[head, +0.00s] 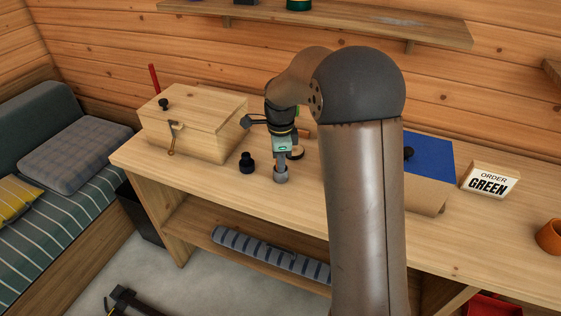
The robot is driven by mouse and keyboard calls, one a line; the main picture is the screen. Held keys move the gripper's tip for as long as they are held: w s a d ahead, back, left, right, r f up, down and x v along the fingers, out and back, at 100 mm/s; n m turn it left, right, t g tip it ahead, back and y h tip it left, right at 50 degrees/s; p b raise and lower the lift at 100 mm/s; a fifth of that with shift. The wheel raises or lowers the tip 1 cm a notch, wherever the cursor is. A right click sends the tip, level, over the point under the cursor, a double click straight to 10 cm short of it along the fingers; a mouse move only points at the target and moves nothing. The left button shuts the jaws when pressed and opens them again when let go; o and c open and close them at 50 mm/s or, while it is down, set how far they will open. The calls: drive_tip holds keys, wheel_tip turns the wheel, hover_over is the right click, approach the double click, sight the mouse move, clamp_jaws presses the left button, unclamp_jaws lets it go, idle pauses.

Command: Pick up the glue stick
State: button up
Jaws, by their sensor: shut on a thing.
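My gripper (281,163) points down over the front part of the wooden workbench (215,178). It is shut on a small grey upright cylinder, which I take to be the glue stick (281,177). The fingers hide its upper part. Its lower end is at or very close to the bench top; I cannot tell if it touches.
A small black knobbed object (247,163) stands just left of my gripper. A wooden box (195,128) is behind it. A round wooden-and-dark piece (298,153) lies close behind the gripper.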

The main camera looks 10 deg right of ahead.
drive_tip(key=shift+r, duration=0.45)
wheel_tip(320, 180, up, 2)
drive_tip(key=shift+r, duration=0.1)
drive_tip(key=s+r+b, duration=0.2)
drive_tip(key=s+r, duration=0.8)
drive_tip(key=s, duration=0.4)
